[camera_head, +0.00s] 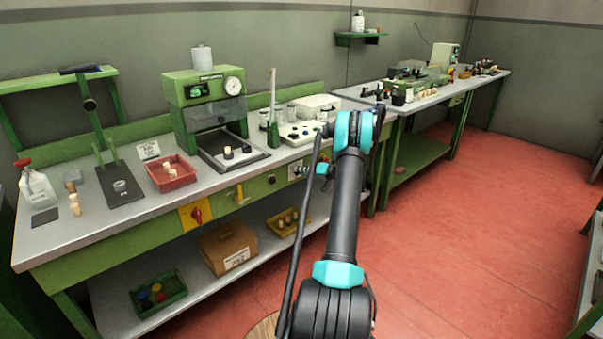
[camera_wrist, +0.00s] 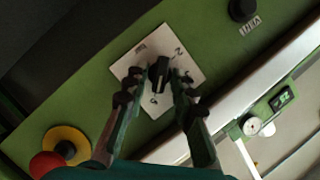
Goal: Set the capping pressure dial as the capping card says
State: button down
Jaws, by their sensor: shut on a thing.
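The dial is a black knob (camera_wrist: 159,72) on a white square plate (camera_wrist: 133,50) with numbers, set in a green panel. In the wrist view, my gripper (camera_wrist: 156,88) has its two fingers on either side of the knob and is shut on it. Some of the numbers are hidden by the fingers, and I cannot tell exactly which one the knob points at. In the head view, the white plate (camera_head: 294,171) shows on the bench front, beside my arm. A small white card (camera_head: 148,150) stands on the bench, its writing too small to read.
A red button on a yellow disc (camera_wrist: 67,146) and another black knob (camera_wrist: 242,10) flank the dial. The green press with a round gauge (camera_head: 233,86) stands on the bench above, near a red tray (camera_head: 170,175). A red switch (camera_head: 196,214) is further left. Floor is open at right.

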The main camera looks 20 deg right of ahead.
dwell(0.3)
jog(key=c, duration=1.6)
grip_release()
jog(key=shift+o, duration=0.2)
jog(key=v, duration=1.2)
